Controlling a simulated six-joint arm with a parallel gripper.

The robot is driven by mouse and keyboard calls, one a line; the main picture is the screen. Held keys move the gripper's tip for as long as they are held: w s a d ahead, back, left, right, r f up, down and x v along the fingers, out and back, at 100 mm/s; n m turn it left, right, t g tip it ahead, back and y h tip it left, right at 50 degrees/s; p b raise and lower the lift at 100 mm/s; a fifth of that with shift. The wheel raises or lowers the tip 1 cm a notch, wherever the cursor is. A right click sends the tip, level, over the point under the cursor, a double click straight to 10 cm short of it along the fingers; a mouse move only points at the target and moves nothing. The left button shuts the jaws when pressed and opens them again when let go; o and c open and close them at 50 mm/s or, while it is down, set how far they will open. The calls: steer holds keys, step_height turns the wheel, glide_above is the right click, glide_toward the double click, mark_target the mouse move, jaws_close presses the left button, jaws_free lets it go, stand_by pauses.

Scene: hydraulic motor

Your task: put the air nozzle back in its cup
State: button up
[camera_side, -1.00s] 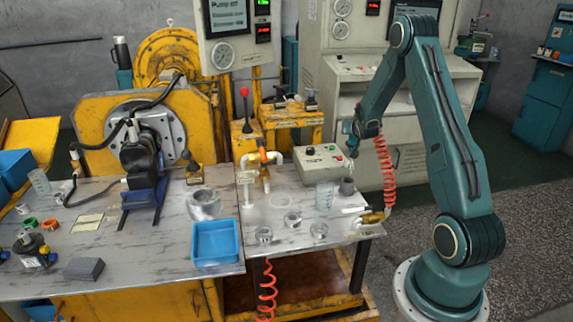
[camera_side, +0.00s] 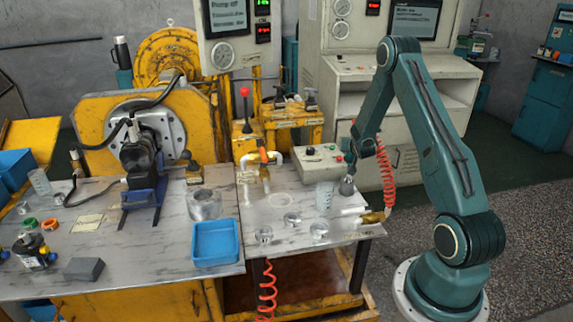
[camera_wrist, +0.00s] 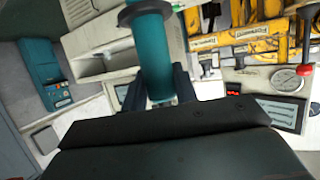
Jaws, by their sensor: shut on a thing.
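In the wrist view, a teal cylinder with a dark collar, which I take to be the air nozzle (camera_wrist: 156,60), sits between the dark fingers of my gripper (camera_wrist: 160,92). My gripper is shut on it. In the side view, my gripper (camera_side: 349,168) is low over the right part of the metal bench, right above the small grey cup (camera_side: 347,188). The nozzle is too small there to tell apart from the fingers. I cannot tell whether its tip is inside the cup or just over it.
A clear beaker (camera_side: 324,195) stands close left of the cup. A brass fitting (camera_side: 372,217) with a red coiled hose (camera_side: 388,180) is at the bench's right edge. A grey control box (camera_side: 320,160) is behind. Several small metal parts and a blue tray (camera_side: 215,243) lie left.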

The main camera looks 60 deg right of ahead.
mark_target(350, 164)
steer(key=shift+f, duration=1.5)
steer(key=shift+f, duration=0.6)
stand_by(0.5)
steer(key=shift+f, duration=0.45)
steer(key=shift+f, duration=1.25)
steer(key=shift+f, duration=0.35)
steer(key=shift+f, duration=0.1)
stand_by(0.3)
steer(key=o, duration=1.1)
